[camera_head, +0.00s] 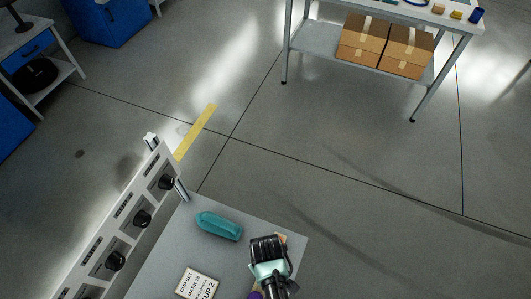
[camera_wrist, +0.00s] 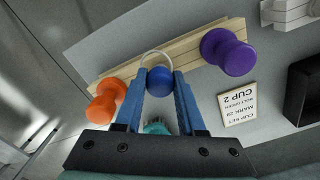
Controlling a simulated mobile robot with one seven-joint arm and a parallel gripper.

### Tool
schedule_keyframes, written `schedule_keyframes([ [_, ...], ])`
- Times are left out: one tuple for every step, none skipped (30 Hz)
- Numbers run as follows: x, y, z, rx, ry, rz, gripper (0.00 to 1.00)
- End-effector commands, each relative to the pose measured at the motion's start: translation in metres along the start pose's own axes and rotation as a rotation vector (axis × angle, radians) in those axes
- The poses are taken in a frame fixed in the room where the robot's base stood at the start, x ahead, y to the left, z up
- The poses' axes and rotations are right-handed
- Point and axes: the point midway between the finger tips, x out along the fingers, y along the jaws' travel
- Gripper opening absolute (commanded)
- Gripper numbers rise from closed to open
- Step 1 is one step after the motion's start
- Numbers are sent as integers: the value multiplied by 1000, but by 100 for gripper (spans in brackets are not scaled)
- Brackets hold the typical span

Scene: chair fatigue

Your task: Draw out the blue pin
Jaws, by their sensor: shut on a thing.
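The blue pin (camera_wrist: 160,78) shows in the wrist view as a round blue head over a light wooden strip (camera_wrist: 118,75), with a pale ring around it. My gripper (camera_wrist: 160,88) has its two blue fingers closed on either side of the head. The pin's shaft is hidden, so I cannot tell how deep it sits. An orange knob (camera_wrist: 106,100) is on the left of the strip and a purple knob (camera_wrist: 228,51) on the right. In the head view, my arm covers most of the strip and the blue pin.
A teal object (camera_head: 218,225) lies on the grey tabletop (camera_head: 185,245), left of my arm. A "CUP 2" card (camera_head: 196,284) lies nearer. A panel with black knobs (camera_head: 115,225) borders the left. A table with cardboard boxes (camera_head: 385,45) stands far off across open floor.

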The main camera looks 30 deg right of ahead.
Motion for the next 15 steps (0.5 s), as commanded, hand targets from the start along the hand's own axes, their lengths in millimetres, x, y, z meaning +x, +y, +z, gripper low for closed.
schedule_keyframes([
  [-4,0,0,0,0,0,0],
  [-5,0,0,0,0,0,0],
  [-6,0,0,0,0,0,0],
  [-7,0,0,0,0,0,0],
  [-8,0,0,0,0,0,0],
  [-10,0,0,0,0,0,0],
  [-11,0,0,0,0,0,0],
  [-12,0,0,0,0,0,0],
  [-13,0,0,0,0,0,0],
  [-14,0,0,0,0,0,0],
  [-15,0,0,0,0,0,0],
  [-17,0,0,0,0,0,0],
  [-18,0,0,0,0,0,0],
  [-19,0,0,0,0,0,0],
  [-20,0,0,0,0,0,0],
])
